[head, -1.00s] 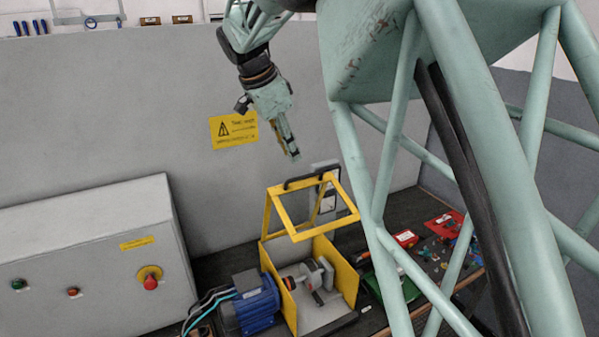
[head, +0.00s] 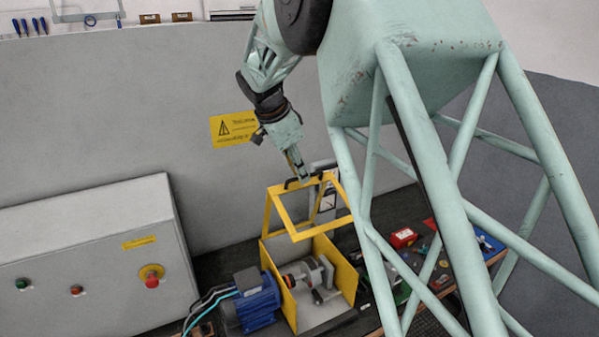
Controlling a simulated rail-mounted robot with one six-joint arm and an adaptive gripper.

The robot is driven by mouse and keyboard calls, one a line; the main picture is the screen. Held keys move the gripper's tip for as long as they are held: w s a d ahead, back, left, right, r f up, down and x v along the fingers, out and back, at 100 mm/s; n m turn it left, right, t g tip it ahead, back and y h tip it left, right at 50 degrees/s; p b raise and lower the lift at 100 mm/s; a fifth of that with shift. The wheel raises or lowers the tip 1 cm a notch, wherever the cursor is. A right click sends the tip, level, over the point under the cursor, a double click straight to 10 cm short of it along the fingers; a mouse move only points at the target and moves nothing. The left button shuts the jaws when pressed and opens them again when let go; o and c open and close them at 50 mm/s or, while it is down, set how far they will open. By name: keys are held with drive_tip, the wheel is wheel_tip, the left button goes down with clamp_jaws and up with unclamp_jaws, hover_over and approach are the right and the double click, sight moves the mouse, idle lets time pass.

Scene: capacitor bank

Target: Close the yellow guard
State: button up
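The yellow guard (head: 286,232) is an open frame standing raised above a yellow-sided housing (head: 342,262), with a grey shaft and coupling (head: 310,275) exposed inside.
A blue motor (head: 257,300) sits left of the housing. A grey control box (head: 90,255) with a red stop button (head: 152,280) stands further left. A red box (head: 402,238) and small parts lie on the bench to the right. A grey wall panel with a yellow warning sign (head: 234,129) rises behind.

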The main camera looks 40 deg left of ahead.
drive_tip(key=shift+c, duration=0.2)
clamp_jaws()
drive_tip(key=shift+d+f+b, duration=0.15)
drive_tip(key=shift+d+b, duration=0.05)
drive_tip(key=shift+b, duration=0.3)
